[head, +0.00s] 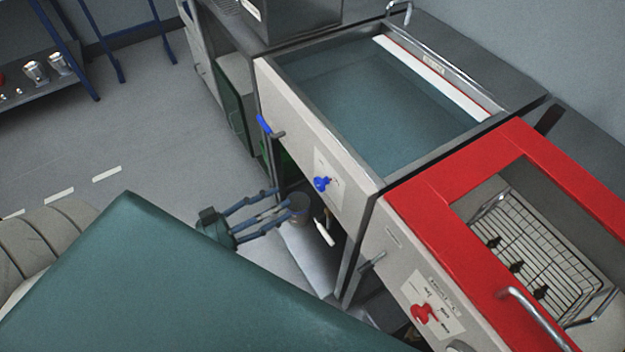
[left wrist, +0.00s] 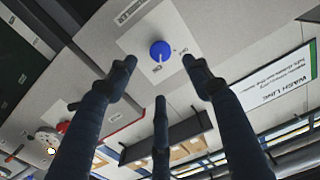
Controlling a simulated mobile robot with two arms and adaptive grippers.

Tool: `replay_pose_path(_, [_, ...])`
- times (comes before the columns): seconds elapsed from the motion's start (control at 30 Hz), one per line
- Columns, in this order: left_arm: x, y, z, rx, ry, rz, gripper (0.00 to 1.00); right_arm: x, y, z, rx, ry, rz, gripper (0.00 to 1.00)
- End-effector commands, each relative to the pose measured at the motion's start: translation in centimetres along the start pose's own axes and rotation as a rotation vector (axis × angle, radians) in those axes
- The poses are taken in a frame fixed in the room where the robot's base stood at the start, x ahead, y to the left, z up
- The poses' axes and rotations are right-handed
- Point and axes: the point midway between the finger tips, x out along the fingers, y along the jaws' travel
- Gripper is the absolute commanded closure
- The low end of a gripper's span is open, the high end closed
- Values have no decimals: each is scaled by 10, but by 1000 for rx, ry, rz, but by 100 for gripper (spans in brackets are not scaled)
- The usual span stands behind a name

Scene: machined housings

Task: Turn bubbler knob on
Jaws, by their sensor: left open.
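The blue knob (head: 321,184) sits on a white label on the front panel of the water-filled tank. It also shows in the left wrist view (left wrist: 160,50), with small on and off markings beside it; its exact setting is hard to read. My left gripper (head: 278,207) is open and empty, to the left of the knob and a little lower in the head view. In the left wrist view its three dark fingers (left wrist: 162,76) are spread, with the knob beyond them, apart from the tips. My right gripper is not in view.
A blue lever (head: 265,123) sticks out from the tank front (head: 290,110). To the right, a red-topped station (head: 465,170) has a red knob (head: 424,313) and a wire basket (head: 530,250). The tank's cabinet is open below.

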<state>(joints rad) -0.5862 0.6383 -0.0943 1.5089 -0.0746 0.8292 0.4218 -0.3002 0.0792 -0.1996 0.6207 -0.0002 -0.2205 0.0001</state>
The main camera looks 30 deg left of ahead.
Motion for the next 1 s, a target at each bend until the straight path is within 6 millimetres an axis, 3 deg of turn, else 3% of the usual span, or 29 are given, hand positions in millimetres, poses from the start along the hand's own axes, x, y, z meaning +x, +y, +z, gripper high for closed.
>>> replay_pose_path(0.23, [14,-2,2,-93,-7,-5,49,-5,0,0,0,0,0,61])
replay_pose_path(0.7, [95,-2,2,-88,-8,-4,49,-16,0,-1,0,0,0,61])
replay_pose_path(1.0, [108,-2,4,-89,-9,-4,49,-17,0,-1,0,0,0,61])
